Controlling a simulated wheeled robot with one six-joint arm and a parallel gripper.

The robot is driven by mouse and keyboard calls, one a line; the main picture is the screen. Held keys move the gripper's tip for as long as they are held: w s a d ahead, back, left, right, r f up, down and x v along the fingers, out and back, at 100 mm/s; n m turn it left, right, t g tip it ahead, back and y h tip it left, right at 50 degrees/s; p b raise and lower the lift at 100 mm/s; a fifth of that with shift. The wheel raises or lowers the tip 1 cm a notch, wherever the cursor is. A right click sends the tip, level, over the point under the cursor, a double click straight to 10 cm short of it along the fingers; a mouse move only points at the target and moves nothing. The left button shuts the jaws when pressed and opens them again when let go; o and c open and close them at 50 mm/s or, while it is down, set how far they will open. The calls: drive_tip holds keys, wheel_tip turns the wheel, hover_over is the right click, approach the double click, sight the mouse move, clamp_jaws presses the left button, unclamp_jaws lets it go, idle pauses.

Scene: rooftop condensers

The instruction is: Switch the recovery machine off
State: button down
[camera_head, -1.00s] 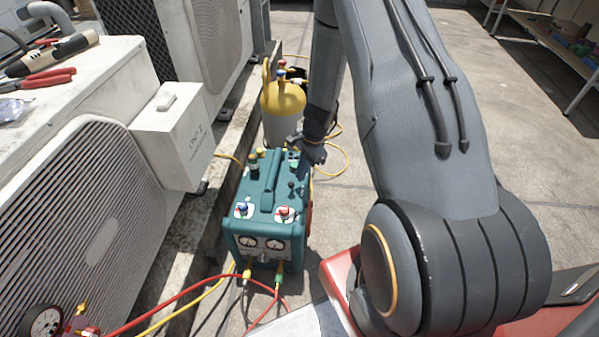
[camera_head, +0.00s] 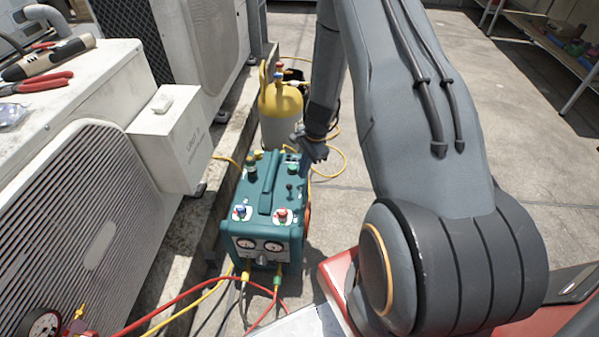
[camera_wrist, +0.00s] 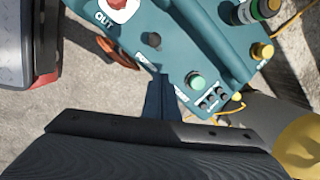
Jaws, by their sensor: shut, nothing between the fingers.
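The teal recovery machine (camera_head: 267,230) stands on the ground, with gauges on its front. Its top carries a blue knob (camera_head: 240,211), a red knob (camera_head: 282,215), a black toggle switch (camera_head: 290,187) and a green knob (camera_head: 293,169). In the wrist view the toggle (camera_wrist: 152,40) and green knob (camera_wrist: 196,82) lie on either side of my fingertips. My gripper (camera_wrist: 161,78) is shut and empty at the machine's right edge, touching neither control as far as I see. In the head view my gripper (camera_head: 306,165) is partly blurred into its dark surroundings.
A yellow-topped cylinder (camera_head: 280,105) stands behind the machine. White condenser units (camera_head: 75,210) line the left. Red and yellow hoses (camera_head: 190,292) run from the machine's front. Open concrete (camera_head: 400,60) lies to the right.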

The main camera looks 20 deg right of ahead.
drive_tip(key=s+r+p, duration=0.2)
drive_tip(key=s+r, duration=0.3)
drive_tip(key=r, duration=0.4)
drive_tip(key=shift+s+d, duration=0.35)
drive_tip(key=shift+d, duration=0.1)
drive_tip(key=s+a+r+n, duration=0.2)
drive_tip(key=a+r+n, duration=0.2)
drive_tip(key=a+r, duration=0.4)
drive_tip(key=s+a+r+n, duration=0.3)
drive_tip(key=a+r+n, duration=0.25)
drive_tip(key=r, duration=0.55)
drive_tip(key=s+a+r+n, duration=0.5)
drive_tip(key=s+a+r, duration=0.2)
drive_tip(key=s+r, duration=0.1)
drive_tip(key=s+a+r+n+h, duration=0.1)
drive_tip(key=s+r+n, duration=0.15)
drive_tip(key=s, duration=0.25)
drive_tip(key=s+r+n+h, duration=0.1)
drive_tip(key=s+r+n, duration=0.1)
drive_tip(key=s+n, duration=0.15)
drive_tip(key=s+d+r+m+p, duration=0.1)
drive_tip(key=d+r+m+p, duration=0.2)
drive_tip(key=d+r+p, duration=0.5)
drive_tip(key=r+p, duration=0.1)
drive_tip(key=p, duration=0.7)
drive_tip(key=shift+d+m+g+p, duration=0.25)
drive_tip(key=shift+m+g+p, duration=0.05)
drive_tip(key=shift+m, duration=0.05)
